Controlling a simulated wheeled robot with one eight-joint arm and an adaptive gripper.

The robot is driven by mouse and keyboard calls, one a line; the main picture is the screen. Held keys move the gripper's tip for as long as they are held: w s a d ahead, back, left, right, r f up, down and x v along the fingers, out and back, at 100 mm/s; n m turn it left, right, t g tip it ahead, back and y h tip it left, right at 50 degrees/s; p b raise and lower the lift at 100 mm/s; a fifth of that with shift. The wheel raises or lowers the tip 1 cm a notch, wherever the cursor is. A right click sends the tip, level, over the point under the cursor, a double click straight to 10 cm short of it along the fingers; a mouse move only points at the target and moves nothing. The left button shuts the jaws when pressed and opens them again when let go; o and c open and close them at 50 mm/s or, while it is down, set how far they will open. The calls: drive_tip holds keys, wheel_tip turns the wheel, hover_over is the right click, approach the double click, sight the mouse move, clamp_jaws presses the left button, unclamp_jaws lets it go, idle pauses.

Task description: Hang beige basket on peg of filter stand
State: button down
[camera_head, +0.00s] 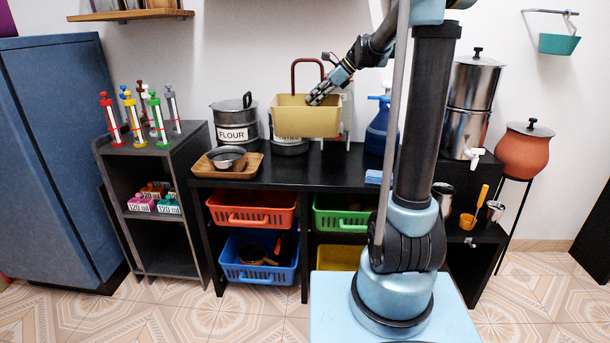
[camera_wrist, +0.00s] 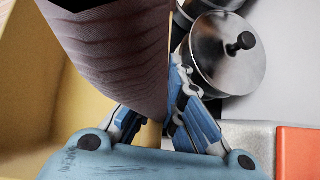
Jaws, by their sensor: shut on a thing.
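The beige basket (camera_head: 305,118) is held up in front of the wall, above the black counter, and looks roughly level. It has a tall brown arched handle (camera_head: 293,75). My gripper (camera_head: 318,95) is shut on the basket at its right part. In the wrist view my fingers (camera_wrist: 160,130) close on a beige edge beside the wide brown handle (camera_wrist: 115,60), which hides much of the grip. The basket's inside wall (camera_wrist: 75,105) fills the left. I cannot clearly make out the filter stand or its peg; a pale upright behind the basket is mostly hidden.
A flour pot (camera_head: 234,122) and a wooden tray (camera_head: 228,162) stand left of the basket. A blue jug (camera_head: 379,130) and a tall steel container (camera_head: 468,100) stand to the right. A teal basket (camera_head: 558,44) hangs on a wall bracket. A lidded steel pot (camera_wrist: 220,60) is close by.

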wheel_tip(320, 180, down, 18)
drive_tip(key=shift+a+r, duration=0.15)
idle(0.7)
drive_tip(key=c, duration=1.7)
unclamp_jaws()
drive_tip(key=s+v, duration=0.1)
drive_tip(key=v, duration=1.6)
drive_tip(key=s+d+f+n+h, duration=0.15)
drive_tip(key=s+n, duration=0.35)
drive_tip(key=s, duration=0.6)
drive_tip(key=s+f+n+h, duration=0.3)
drive_tip(key=s+n, duration=0.2)
drive_tip(key=s, duration=0.6)
drive_tip(key=s+d+f+n+h, duration=0.2)
drive_tip(key=s+d+f+n, duration=0.1)
drive_tip(key=s+f, duration=0.3)
drive_tip(key=s+d+f+n+h, duration=0.2)
drive_tip(key=s+f+n, duration=0.4)
drive_tip(key=s, duration=0.3)
drive_tip(key=shift+s+d+t, duration=0.3)
drive_tip(key=shift+d+t, duration=0.1)
drive_tip(key=shift+d, duration=0.5)
